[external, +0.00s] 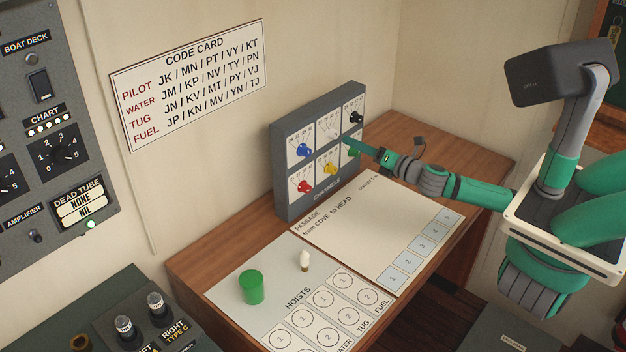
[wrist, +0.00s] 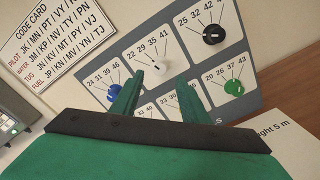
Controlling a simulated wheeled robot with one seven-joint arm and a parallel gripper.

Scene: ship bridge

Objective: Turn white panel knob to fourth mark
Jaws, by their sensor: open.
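The white knob (wrist: 162,68) is on the upper middle plate of a grey panel (wrist: 188,28), under the marks 22, 29, 35 and 41. Which mark it points at is too small to tell. My gripper (wrist: 160,79) is open, its two green fingers on either side of and just below the white knob in the wrist view. I cannot tell whether they touch it.
Close neighbours are the blue knob (wrist: 114,93), black knob (wrist: 213,34) and green knob (wrist: 233,87). Red (external: 305,187) and yellow (external: 330,169) knobs sit on the lower row. A green cylinder (external: 251,287) and a small white peg (external: 304,260) stand on the desk sheet.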

